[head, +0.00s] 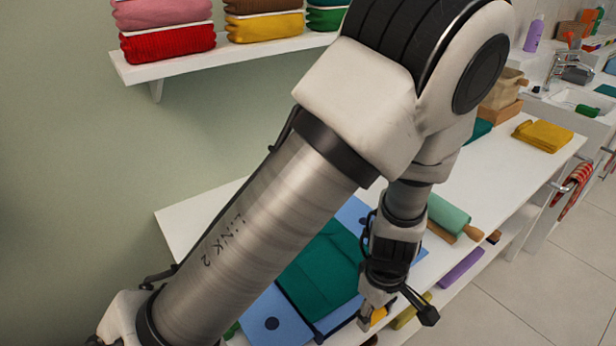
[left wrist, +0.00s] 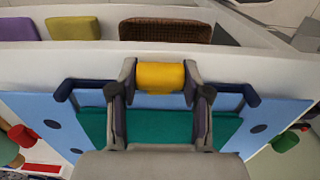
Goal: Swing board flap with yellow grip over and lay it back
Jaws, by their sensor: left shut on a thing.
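The blue folding board (head: 272,318) lies on the white worktop, with dark round spots and a green cloth (head: 318,272) spread on it. It also shows in the left wrist view (left wrist: 45,115), with the green cloth (left wrist: 160,128) across its middle. My left gripper (head: 394,308) is shut on the yellow grip, which shows only as a small patch in the head view (head: 378,315). My left arm hides much of the board there. My right gripper is out of view.
A wall shelf (head: 170,66) with folded clothes is at upper left. A teal roll (head: 448,213) and a folded yellow cloth (head: 543,135) lie on the worktop to the right. A lower shelf holds a purple cloth (head: 462,268); a brown basket (left wrist: 165,30) shows in the wrist view.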

